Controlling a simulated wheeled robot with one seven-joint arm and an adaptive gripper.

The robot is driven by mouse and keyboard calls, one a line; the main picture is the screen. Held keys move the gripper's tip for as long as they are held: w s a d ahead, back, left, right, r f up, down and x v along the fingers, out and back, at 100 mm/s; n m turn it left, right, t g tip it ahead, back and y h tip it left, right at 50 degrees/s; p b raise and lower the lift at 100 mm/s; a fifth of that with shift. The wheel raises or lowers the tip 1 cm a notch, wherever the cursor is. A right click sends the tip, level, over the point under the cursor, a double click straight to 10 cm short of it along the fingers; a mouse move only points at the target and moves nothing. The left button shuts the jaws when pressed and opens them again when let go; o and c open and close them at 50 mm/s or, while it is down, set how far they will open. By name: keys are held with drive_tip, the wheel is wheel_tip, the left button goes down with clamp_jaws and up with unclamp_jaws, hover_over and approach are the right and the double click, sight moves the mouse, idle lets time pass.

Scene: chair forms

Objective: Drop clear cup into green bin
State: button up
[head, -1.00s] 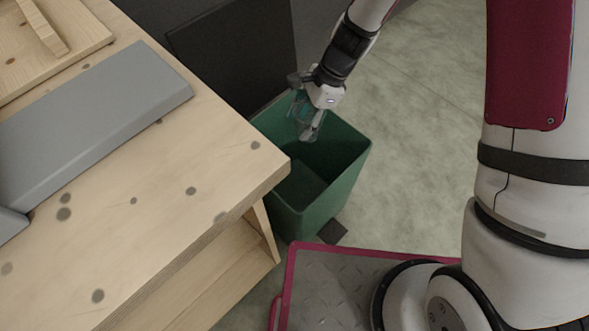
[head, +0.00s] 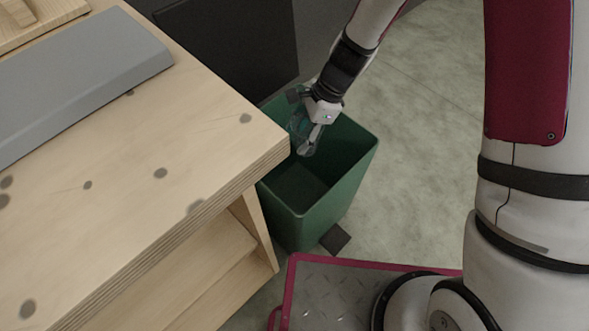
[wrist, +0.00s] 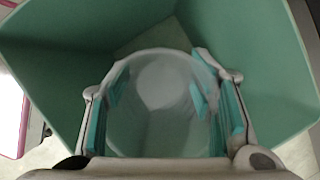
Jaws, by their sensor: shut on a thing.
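The clear cup (wrist: 160,110) is see-through and sits between the two finger pads in the wrist view. In the head view it is small and hard to make out. My gripper (head: 304,138) is shut on the cup. The green bin (head: 335,192) stands on the floor, open at the top. My gripper and the cup are at the bin's mouth, near its far left side. In the wrist view the bin's green walls (wrist: 265,60) surround the cup, and its floor shows beyond the cup.
A wooden table (head: 120,190) with a grey panel (head: 85,80) on it stands to the left, its corner close to the bin. A dark panel (head: 240,45) stands behind the bin. Grey-green floor (head: 430,120) is clear to the right.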

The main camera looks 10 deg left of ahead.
drive_tip(key=shift+f, duration=0.1)
drive_tip(key=o, duration=0.9)
drive_tip(key=shift+c, duration=0.2)
drive_tip(key=v, duration=1.2)
